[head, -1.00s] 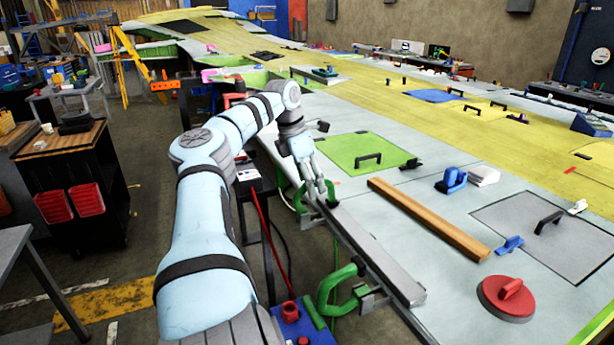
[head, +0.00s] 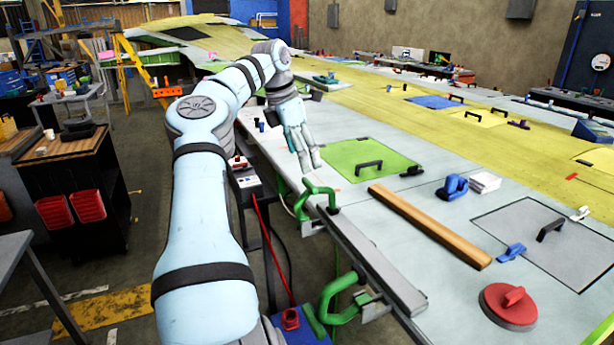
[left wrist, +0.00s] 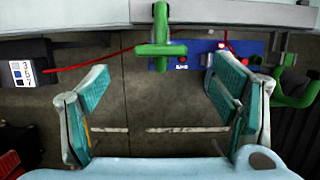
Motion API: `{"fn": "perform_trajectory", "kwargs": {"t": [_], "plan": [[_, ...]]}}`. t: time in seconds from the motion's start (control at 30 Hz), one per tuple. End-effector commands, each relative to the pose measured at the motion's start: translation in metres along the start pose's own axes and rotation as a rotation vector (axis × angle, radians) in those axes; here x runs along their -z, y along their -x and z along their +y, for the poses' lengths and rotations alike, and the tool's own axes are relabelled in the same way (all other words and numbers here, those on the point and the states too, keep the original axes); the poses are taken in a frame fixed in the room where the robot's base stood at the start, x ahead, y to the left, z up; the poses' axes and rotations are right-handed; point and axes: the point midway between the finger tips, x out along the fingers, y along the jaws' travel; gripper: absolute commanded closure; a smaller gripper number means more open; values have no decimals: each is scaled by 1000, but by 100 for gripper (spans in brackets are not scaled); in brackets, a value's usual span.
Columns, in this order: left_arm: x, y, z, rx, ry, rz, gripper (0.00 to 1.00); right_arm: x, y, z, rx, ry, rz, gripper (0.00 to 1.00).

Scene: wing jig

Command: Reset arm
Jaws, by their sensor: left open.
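My left gripper (head: 308,160) is above the left edge of the wing, just beyond the nearer green clamps and left of the green panel. It holds nothing. In the left wrist view my left gripper (left wrist: 160,105) is open, its two teal-padded fingers wide apart with only floor between and below them. A green clamp (left wrist: 160,45) shows just ahead of the fingers, apart from them. My left arm (head: 205,210) reaches in from the bottom left of the head view. My right gripper is not in view.
Green clamps (head: 335,300) hold a grey bar (head: 370,262) along the wing edge. A wooden bar (head: 430,225), a green panel (head: 365,158) with a handle, a red suction cup (head: 508,307) and a blue tool (head: 453,187) lie on the wing. A black cart (head: 75,190) stands at left.

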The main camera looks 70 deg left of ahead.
Motion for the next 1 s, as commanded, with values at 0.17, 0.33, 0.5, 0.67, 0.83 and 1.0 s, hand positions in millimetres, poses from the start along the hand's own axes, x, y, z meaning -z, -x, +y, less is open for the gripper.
{"fn": "perform_trajectory", "kwargs": {"t": [0.17, 0.33, 0.5, 0.67, 0.83, 1.0], "plan": [[0, 25, 0, -1, 1, 2, 20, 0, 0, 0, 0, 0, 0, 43], [0, 27, 0, 1, 0, 0, 20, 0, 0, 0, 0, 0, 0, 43], [0, 27, 0, 1, 1, 0, 20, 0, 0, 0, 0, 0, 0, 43], [0, 27, 0, 1, 1, 0, 20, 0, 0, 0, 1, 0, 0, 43], [0, 27, 0, 1, 1, 0, 20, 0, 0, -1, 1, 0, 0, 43], [-2, 26, -1, 2, -3, 1, 20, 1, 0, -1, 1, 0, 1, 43]]}}
